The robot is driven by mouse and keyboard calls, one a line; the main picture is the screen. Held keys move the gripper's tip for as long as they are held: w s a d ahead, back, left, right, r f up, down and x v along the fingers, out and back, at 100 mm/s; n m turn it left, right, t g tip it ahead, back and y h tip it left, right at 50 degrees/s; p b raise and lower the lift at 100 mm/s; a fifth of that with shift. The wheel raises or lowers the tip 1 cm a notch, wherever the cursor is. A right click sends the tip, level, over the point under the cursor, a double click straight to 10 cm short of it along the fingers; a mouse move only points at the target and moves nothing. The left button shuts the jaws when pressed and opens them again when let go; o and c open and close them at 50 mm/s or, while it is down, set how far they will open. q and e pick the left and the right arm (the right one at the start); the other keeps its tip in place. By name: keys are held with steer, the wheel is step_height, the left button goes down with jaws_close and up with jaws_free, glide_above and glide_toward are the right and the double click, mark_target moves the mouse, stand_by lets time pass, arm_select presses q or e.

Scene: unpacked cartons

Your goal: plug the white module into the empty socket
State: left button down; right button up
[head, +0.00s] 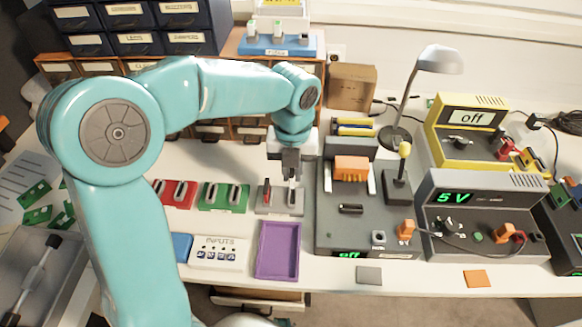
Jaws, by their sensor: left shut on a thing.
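My left gripper (291,178) points straight down over a small grey block (277,207), left of the grey test station. It is shut on a small pale piece, which looks like the white module; the fingers hide most of it. I cannot tell whether the piece still touches the block. A dark, empty-looking slot (351,209) lies in the top of the grey station (332,228). An orange module (351,167) stands behind that slot. My right gripper is not in view.
Red (178,195) and green (222,197) blocks stand left of the gripper. A purple tray (277,250) and a white INPUTS board (219,252) lie in front. A lever post (398,188), a lamp (440,60) and a 5 V supply (480,205) stand to the right.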

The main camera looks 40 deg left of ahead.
mark_target(292, 184)
arm_select(q)
steer(key=shift+f+b, duration=2.45)
steer(key=shift+f, duration=0.25)
steer(key=shift+r+p, duration=0.1)
steer(key=shift+p, duration=0.4)
steer(key=shift+f, duration=0.45)
steer(key=shift+f, duration=0.3)
stand_by(0.5)
steer(key=c, duration=1)
jaws_free()
steer(key=shift+c, duration=0.2)
